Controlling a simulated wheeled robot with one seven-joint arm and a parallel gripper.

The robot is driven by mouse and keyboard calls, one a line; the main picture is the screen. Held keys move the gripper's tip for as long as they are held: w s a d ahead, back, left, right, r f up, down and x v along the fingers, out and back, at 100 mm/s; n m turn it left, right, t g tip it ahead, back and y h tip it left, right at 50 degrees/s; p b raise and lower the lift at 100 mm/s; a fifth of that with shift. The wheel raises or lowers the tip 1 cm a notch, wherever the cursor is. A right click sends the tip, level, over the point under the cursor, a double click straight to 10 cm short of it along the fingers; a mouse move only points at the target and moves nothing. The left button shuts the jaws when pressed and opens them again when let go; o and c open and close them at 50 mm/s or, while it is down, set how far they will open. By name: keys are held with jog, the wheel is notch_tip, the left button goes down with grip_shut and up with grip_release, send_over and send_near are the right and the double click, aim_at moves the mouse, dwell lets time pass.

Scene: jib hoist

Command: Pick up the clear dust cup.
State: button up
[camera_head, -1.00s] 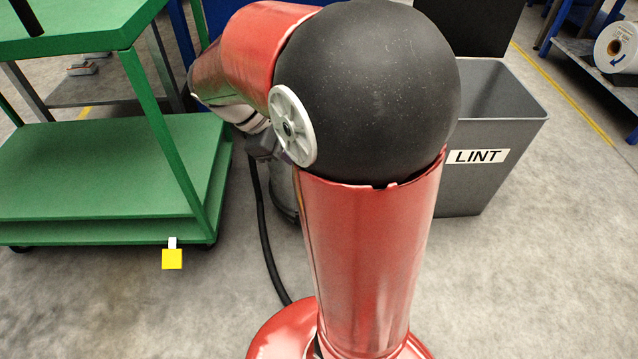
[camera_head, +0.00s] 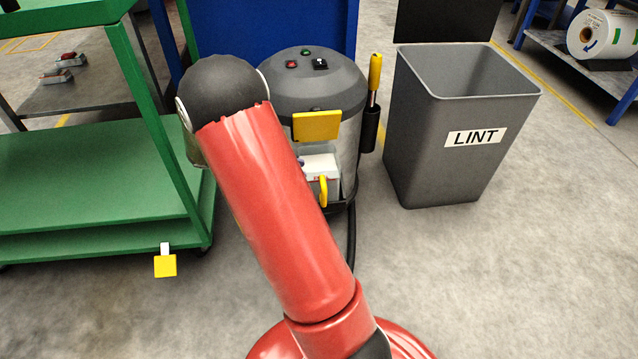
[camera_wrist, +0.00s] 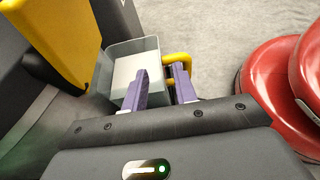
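The clear dust cup (camera_head: 318,166) sits in the front of a grey-topped vacuum canister (camera_head: 345,95), below a yellow flap (camera_head: 316,126). A yellow handle (camera_head: 323,191) is on its front. In the wrist view the cup (camera_wrist: 112,72) is a see-through open box with something pale inside, and its yellow handle (camera_wrist: 178,58) sticks out to the right. My gripper (camera_wrist: 161,70) is open, its two purple fingers apart, with part of the handle showing between them. I cannot tell whether they touch it. In the head view my gripper is hidden behind my arm.
A grey LINT bin (camera_head: 460,130) stands right of the canister. A green cart (camera_head: 90,180) with a yellow tag (camera_head: 165,265) is on the left. A yellow-handled tool (camera_head: 374,75) is in a black holder at the canister's right side. The front floor is clear.

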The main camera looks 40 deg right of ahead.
aim_at(322, 172)
jog(key=b+x, duration=0.1)
jog(key=x, duration=0.6)
jog(key=shift+s+d+r, duration=0.1)
jog(key=shift+s+d, duration=0.05)
grip_shut()
dwell(1.2)
